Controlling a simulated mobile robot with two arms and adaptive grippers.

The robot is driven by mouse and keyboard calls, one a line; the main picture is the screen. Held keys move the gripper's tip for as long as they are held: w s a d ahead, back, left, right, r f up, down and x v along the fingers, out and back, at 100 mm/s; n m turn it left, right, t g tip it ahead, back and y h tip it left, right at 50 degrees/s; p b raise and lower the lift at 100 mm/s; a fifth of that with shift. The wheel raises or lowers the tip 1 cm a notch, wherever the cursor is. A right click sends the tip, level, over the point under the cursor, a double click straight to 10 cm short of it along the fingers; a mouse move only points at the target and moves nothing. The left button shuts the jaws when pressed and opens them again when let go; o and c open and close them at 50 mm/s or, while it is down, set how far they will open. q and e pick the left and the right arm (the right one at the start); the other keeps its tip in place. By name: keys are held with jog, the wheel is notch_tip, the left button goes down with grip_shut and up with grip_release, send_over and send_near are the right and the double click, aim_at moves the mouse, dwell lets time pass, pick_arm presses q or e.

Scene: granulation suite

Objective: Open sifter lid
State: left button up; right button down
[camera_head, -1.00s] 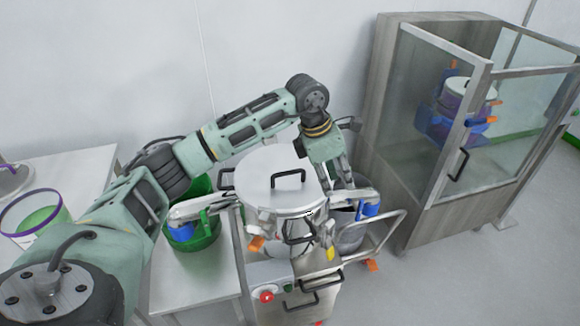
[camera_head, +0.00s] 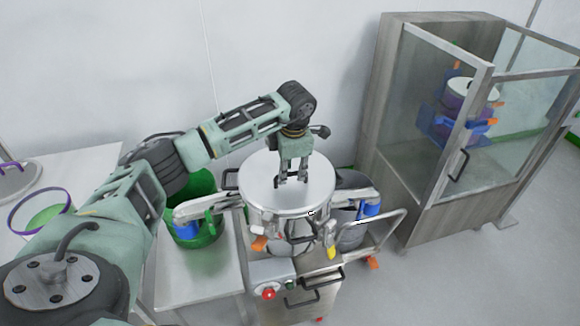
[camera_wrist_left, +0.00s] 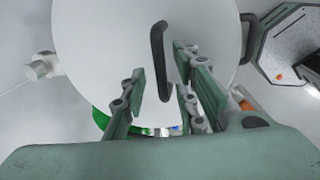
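The sifter (camera_head: 286,228) stands in the middle of the head view, with a round, shiny metal lid (camera_head: 262,196) closed on top. A dark bar handle (camera_wrist_left: 158,62) stands on the lid; in the head view my gripper mostly hides it. My left gripper (camera_head: 291,180) points down over the lid's middle, at the handle. In the left wrist view its fingers (camera_wrist_left: 160,92) are spread apart, with the handle between them and clear space on both sides. Contact with the lid cannot be told. My right gripper is not in view.
A green bucket (camera_head: 203,228) stands left of the sifter, a grey container (camera_head: 350,236) right of it. A red button (camera_head: 268,294) is on the sifter's front. A glass-doored cabinet (camera_head: 410,150) stands at the right. A purple-rimmed sieve (camera_head: 40,194) lies far left.

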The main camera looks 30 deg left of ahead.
pick_arm(q)
grip_shut()
dwell(0.6)
